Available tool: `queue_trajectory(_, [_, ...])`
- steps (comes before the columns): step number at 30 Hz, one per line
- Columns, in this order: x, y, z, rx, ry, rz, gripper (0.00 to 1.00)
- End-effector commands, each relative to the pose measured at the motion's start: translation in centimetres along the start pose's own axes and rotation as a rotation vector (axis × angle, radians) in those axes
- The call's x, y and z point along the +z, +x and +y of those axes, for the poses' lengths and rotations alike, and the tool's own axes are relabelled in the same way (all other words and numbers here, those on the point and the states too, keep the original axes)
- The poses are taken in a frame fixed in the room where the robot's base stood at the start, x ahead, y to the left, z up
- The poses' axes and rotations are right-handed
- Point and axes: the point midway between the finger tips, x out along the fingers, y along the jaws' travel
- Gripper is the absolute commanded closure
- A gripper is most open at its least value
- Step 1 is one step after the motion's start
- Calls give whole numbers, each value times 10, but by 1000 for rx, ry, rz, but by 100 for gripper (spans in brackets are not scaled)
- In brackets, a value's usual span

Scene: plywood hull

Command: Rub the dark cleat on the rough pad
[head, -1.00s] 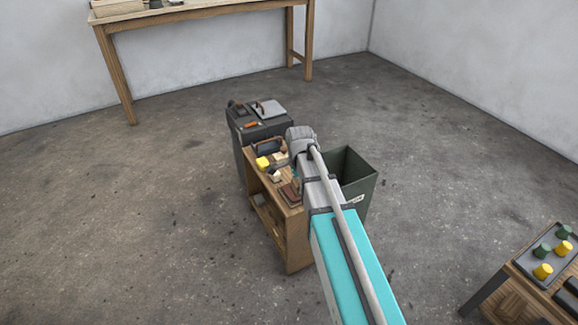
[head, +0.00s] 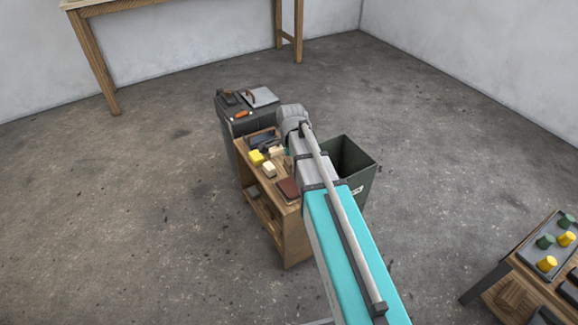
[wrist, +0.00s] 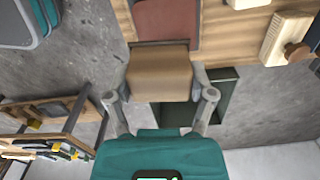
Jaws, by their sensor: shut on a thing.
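My gripper (wrist: 160,78) is shut on a brown wooden block, the dark cleat (wrist: 158,72), with a finger at each side of it. The rough pad (wrist: 166,20), flat and reddish-brown, lies just beyond the cleat in the wrist view. The cleat's far edge is close to the pad's near edge; I cannot tell whether they touch. In the head view the pad (head: 288,188) lies on the small wooden bench (head: 283,222), left of my arm. My arm hides the gripper and cleat there.
A yellow block (head: 256,158) and pale blocks (head: 269,170) lie on the bench. A dark green open bin (head: 352,166) stands right of it. A dark cabinet (head: 228,122) with tools on top stands behind. A tray with green and yellow cups (head: 537,261) is far right.

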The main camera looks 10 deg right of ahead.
Motion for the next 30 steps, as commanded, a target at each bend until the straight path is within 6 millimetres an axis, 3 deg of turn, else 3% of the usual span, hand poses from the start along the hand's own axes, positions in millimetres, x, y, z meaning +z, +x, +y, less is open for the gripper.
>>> queue_trajectory(8, [4,4,-2,0,-8,0,68])
queue_trajectory(19, [-2,32,-9,0,-9,0,68])
queue_trajectory(30, [-3,33,-10,0,-10,0,68])
